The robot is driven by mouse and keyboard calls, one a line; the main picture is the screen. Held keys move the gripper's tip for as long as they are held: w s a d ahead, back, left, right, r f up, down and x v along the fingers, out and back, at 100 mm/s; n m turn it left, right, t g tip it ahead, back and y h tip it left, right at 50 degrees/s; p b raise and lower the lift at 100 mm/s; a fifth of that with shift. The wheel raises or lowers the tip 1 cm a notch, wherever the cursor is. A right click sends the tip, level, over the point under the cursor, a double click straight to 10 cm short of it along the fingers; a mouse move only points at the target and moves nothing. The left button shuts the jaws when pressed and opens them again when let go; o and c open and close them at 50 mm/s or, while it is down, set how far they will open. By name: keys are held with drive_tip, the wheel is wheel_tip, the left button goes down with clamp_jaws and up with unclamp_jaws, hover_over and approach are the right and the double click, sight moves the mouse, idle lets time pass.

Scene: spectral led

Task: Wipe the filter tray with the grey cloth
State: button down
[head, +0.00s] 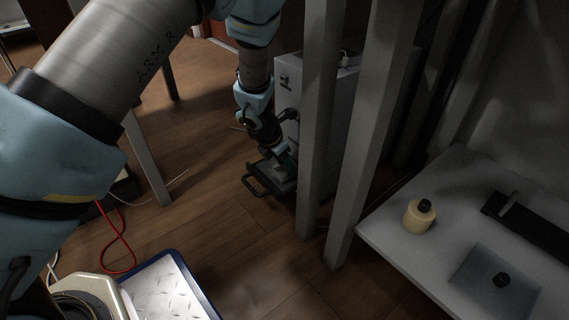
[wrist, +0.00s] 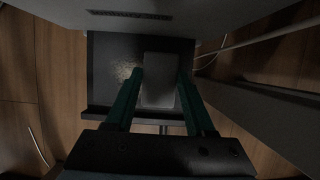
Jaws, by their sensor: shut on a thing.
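The filter tray (wrist: 100,62) is a dark, shallow tray pulled out low from a grey cabinet. In the wrist view a pale speckled patch (wrist: 125,71) shows on its floor, left of my gripper. My gripper (wrist: 158,84), with green fingers, is shut on the grey cloth (wrist: 160,68), which looks like a flat grey block between the fingers. The cloth is over the tray floor; I cannot tell whether it touches. In the head view the tray (head: 262,180) with its black front handle is seen partly behind my gripper (head: 286,166), and the cloth is hard to make out.
The grey cabinet (head: 345,120) stands behind the tray. Two grey posts (head: 362,130) stand close on its right. A white table (head: 400,255) at right holds a cream bottle (head: 419,216). A red cable (head: 121,262) lies on the floor at left. Open wood floor (head: 215,215) lies in front.

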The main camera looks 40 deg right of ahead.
drive_tip(key=shift+w, duration=0.15)
drive_tip(key=shift+w+p, duration=0.85)
drive_tip(key=shift+w, duration=0.45)
drive_tip(key=shift+w+d, duration=0.1)
drive_tip(key=shift+f+b, duration=0.6)
drive_tip(key=shift+w, duration=0.1)
drive_tip(key=shift+w+p, duration=0.75)
drive_tip(key=shift+w, duration=0.35)
drive_tip(key=shift+w+f, duration=0.1)
drive_tip(key=shift+w, duration=0.35)
drive_tip(key=shift+f, duration=0.1)
drive_tip(key=shift+w, duration=0.1)
